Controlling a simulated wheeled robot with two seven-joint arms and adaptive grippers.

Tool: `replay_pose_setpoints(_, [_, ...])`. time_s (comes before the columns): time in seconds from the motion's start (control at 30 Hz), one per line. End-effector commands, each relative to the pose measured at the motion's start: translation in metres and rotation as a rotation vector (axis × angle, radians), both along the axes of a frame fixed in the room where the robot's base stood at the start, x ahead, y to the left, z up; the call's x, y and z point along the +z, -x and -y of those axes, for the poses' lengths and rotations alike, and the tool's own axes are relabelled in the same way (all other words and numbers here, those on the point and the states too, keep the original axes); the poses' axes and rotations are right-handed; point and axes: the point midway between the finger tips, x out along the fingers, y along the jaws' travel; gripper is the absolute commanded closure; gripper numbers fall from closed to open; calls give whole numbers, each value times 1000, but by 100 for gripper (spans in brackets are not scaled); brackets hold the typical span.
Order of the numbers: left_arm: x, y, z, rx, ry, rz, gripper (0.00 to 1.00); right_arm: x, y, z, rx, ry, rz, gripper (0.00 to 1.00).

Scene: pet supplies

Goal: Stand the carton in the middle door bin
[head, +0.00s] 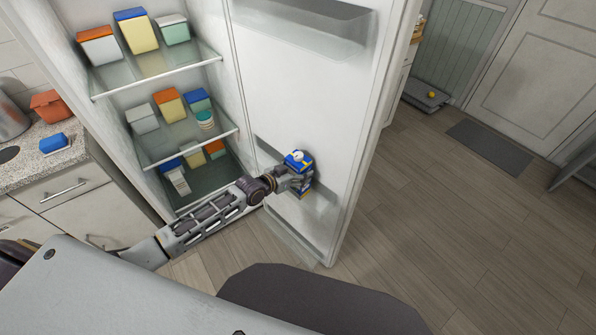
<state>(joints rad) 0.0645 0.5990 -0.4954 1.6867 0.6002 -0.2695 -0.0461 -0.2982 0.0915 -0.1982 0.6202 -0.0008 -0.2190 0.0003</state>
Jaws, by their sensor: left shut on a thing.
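The carton (298,158) is blue with some yellow and has a white cap on top. It looks about upright. My left gripper (301,181) is shut on it, and the fingers hide part of its side. The carton is at the middle door bin (324,203), a clear shelf on the inside of the open fridge door. I cannot tell whether its base touches the bin floor. My right gripper is not in view.
The fridge door (310,95) stands open, with a top bin (315,38) and a bottom bin (290,240). Fridge shelves (160,75) at left hold several boxes and tubs. A counter (25,165) is at far left. The floor (450,220) at right is mostly clear.

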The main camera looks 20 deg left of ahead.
Motion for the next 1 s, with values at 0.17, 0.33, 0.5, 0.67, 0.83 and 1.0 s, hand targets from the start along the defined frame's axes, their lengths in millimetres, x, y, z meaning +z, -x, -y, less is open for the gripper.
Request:
replay_pose_setpoints(0.17, [-2, 0, 0, 0, 0, -1, 20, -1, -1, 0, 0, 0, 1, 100])
replay_pose_setpoints(0.33, [-2, 0, 0, 0, 0, -1, 9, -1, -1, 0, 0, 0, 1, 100])
replay_pose_setpoints(0.5, [-2, 0, 0, 0, 0, -1, 9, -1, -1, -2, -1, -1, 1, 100])
replay_pose_setpoints(0.67, [-1, 0, 0, 0, 0, -1, 9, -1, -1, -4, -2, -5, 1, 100])
replay_pose_setpoints(0.83, [1, 3, -1, 0, -1, -2, 9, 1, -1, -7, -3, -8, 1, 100])
replay_pose_setpoints(1.0, [5, 11, -6, 0, 0, -1, 9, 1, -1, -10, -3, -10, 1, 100])
